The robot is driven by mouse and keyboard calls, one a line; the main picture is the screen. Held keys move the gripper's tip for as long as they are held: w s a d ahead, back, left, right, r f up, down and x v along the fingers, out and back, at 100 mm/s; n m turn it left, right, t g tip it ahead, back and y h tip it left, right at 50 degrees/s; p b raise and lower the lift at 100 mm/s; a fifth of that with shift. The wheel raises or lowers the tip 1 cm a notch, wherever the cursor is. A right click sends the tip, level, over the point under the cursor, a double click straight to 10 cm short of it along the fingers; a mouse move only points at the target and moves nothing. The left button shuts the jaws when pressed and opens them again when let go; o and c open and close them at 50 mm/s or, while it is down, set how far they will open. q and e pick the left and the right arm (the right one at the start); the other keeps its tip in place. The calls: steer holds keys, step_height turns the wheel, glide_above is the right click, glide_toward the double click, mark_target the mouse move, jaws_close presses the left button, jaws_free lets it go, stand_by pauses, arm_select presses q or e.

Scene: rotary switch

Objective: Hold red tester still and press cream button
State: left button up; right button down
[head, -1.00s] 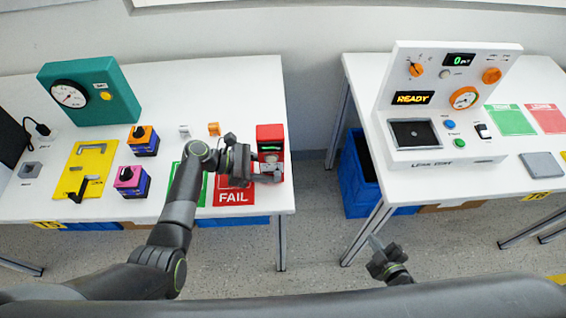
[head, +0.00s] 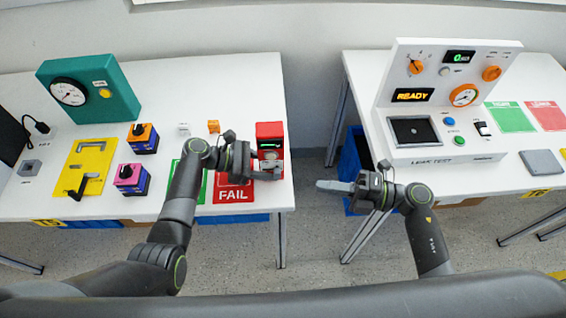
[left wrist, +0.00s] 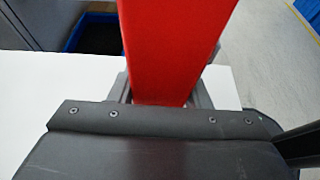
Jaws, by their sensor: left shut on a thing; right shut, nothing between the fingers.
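The red tester (head: 269,131) stands upright at the right end of the left table, with a small dark display on its front. My left gripper (head: 268,171) is shut on the lower part of the tester. In the left wrist view the red body (left wrist: 172,55) sits between the fingers.
A red FAIL mat (head: 234,196) and a green mat lie left of the tester. Orange and purple switch boxes (head: 132,178) and a yellow plate (head: 88,165) stand further left. A gap separates this table from the right table with the white leak-test panel (head: 440,120).

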mark_target(271, 157)
steer(key=shift+a+r, duration=0.1)
steer(key=shift+a, duration=0.05)
steer(key=w+a, duration=0.6)
steer(key=a, duration=0.3)
steer(key=shift+w+a, duration=0.25)
steer(key=shift+w, duration=0.1)
stand_by(0.4)
